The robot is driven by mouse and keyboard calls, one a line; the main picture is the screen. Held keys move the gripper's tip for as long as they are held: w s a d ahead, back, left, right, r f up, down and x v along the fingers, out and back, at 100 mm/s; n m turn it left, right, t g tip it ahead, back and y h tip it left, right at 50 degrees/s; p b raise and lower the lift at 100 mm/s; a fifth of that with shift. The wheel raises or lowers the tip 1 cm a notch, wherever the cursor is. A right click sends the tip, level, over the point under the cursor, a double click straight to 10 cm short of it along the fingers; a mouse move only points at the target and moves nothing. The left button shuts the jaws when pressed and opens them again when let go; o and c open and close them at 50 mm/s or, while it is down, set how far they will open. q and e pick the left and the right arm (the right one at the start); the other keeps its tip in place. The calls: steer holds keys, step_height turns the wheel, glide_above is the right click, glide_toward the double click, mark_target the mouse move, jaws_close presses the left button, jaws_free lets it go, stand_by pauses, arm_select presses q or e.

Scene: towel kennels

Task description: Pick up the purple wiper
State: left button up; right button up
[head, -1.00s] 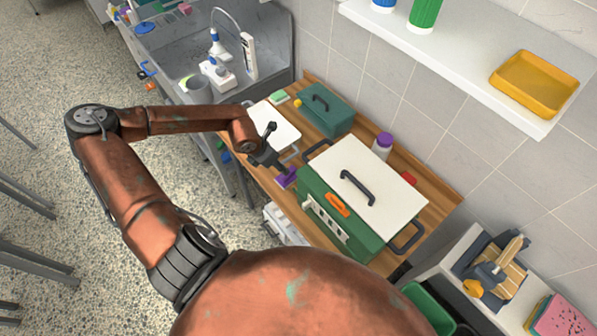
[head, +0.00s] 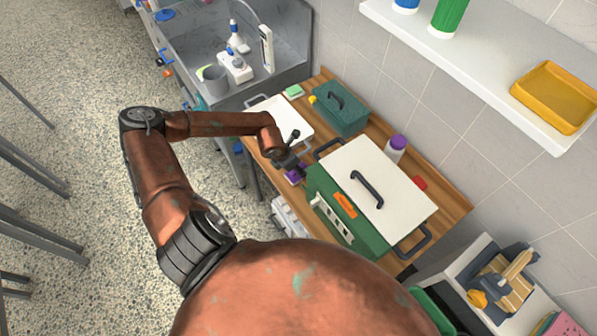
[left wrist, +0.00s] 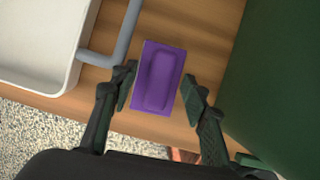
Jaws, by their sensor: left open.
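The purple wiper (left wrist: 158,78) lies on the wooden counter in the left wrist view, near the counter's front edge. My left gripper (left wrist: 160,92) is open, with one finger on each side of the wiper. The left finger looks close to the wiper's edge; a small gap shows at the right finger. I cannot tell whether either finger touches it. In the head view my left gripper (head: 294,167) is over the wiper (head: 293,176) and partly hides it. My right gripper is not in view.
A green box with a white lid (head: 378,188) stands right of the wiper, close to the gripper. A white tray with a grey handle (left wrist: 35,45) is on its left. A teal case (head: 341,108) and purple-capped bottle (head: 396,148) stand farther back.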

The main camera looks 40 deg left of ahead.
arm_select(q)
steer(key=shift+s, duration=0.1)
jaws_close()
stand_by(0.3)
step_height(320, 180, up, 10)
steer(key=b, duration=0.1)
stand_by(0.5)
steer(key=c, duration=0.7)
jaws_free()
steer(key=c, duration=0.4)
steer(key=shift+d, duration=0.15)
